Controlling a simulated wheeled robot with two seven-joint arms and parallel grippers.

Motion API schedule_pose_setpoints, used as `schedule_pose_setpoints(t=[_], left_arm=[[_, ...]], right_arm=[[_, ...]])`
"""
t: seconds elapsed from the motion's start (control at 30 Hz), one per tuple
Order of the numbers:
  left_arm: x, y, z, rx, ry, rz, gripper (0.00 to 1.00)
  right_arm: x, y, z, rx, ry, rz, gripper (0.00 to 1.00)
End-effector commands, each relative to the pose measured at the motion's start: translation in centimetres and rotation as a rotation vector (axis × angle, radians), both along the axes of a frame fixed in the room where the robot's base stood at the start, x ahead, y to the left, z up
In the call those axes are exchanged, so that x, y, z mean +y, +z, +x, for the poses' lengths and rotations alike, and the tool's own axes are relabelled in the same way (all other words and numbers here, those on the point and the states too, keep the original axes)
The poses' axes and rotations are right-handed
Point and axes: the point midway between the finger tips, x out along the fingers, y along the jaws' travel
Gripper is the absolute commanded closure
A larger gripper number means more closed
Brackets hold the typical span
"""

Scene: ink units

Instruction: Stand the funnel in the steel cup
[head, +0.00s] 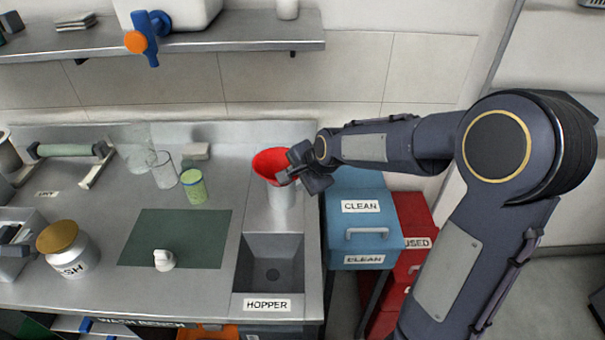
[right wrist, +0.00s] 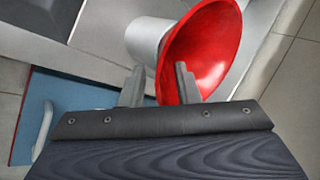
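The red funnel (head: 268,165) sits mouth up at the top of the steel cup (head: 281,195), which stands on the bench behind the sink. Its spout is hidden, apparently inside the cup. In the right wrist view the funnel (right wrist: 212,45) covers part of the cup (right wrist: 150,38). My right gripper (head: 290,176) is at the funnel's right rim. In the right wrist view the fingers (right wrist: 160,85) stand apart, one outside the rim and one over its inside, with a visible gap. My left gripper is not in view.
A sink marked HOPPER (head: 271,265) lies in front of the cup. A green patterned cup (head: 194,187), clear glasses (head: 164,172) and a dark green mat (head: 175,238) are to the left. Blue drawers (head: 362,215) and a red bin (head: 412,225) stand right of the bench.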

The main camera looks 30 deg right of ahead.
Motion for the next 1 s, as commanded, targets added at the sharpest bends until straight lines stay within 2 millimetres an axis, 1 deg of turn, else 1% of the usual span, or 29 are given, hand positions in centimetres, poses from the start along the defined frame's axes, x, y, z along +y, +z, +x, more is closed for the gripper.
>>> schedule_pose_setpoints(t=[0.03, 0.13, 0.47, 0.7, 1.0], left_arm=[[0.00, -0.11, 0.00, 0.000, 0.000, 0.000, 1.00], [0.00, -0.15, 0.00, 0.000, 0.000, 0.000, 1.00], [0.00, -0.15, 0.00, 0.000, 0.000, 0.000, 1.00], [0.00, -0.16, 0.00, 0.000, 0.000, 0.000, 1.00], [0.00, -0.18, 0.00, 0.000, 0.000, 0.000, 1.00]], right_arm=[[0.07, -0.55, 0.29, 0.002, -0.001, 0.000, 0.71], [0.16, -0.99, 0.69, 0.000, 0.000, 0.000, 0.71], [0.21, -1.17, 0.85, -0.001, 0.000, 0.000, 0.71], [0.22, -1.16, 0.83, -0.001, 0.000, 0.000, 1.00], [0.16, -1.18, 0.84, 0.000, 0.000, 0.000, 1.00]])
